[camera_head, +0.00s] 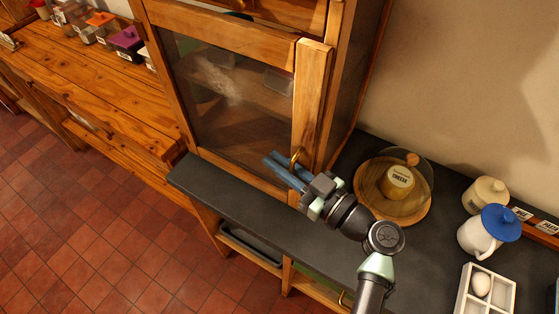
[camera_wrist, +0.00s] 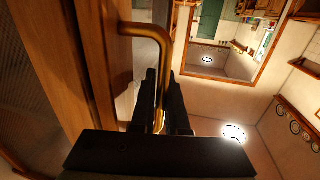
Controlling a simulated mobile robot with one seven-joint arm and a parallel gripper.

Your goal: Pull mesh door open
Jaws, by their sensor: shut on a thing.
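The mesh door (camera_head: 228,98) is a wooden frame around a see-through dark panel, with shelves showing behind it. It looks closed, or nearly so, in the head view. Its brass handle (camera_head: 295,160) is low on the right-hand stile. My gripper (camera_head: 282,170) is at the handle, with its blue fingers reaching it from the front right. In the wrist view, the curved brass handle (camera_wrist: 150,31) runs down between the dark fingers of my gripper (camera_wrist: 162,98), which are shut on it. The fingers hide the lower part of the handle.
A dark counter (camera_head: 240,199) runs in front of the cabinet. A wooden bench (camera_head: 90,85) stands left.

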